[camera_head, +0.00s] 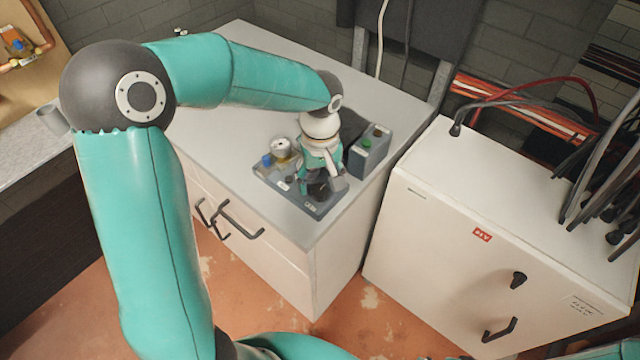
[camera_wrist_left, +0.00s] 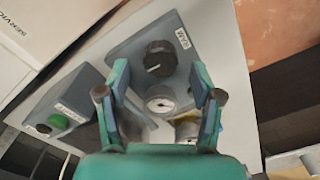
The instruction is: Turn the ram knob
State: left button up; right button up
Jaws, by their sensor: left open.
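The ram knob is a black round knob (camera_wrist_left: 161,57) on a grey panel box (camera_wrist_left: 128,48), beside a label that seems to read RAM. A round white gauge (camera_wrist_left: 160,99) sits next to it. In the left wrist view my left gripper (camera_wrist_left: 159,92) is open, its fingers apart on either side with the knob showing beyond them. In the head view the gripper (camera_head: 320,172) points down over the panel plate (camera_head: 275,183) on the counter and partly hides the knob. I cannot tell whether the fingers touch anything. My right gripper is not in view.
A grey box with a green button (camera_head: 369,151) stands close beside the gripper; it also shows in the wrist view (camera_wrist_left: 52,110). A blue-capped part (camera_head: 267,160) is on the plate. A white cabinet (camera_head: 480,240) stands right.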

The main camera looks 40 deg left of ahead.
pick_arm(q)
jog(key=shift+f, duration=1.15)
jog(key=c, duration=1.1)
jog(key=shift+c, duration=0.2)
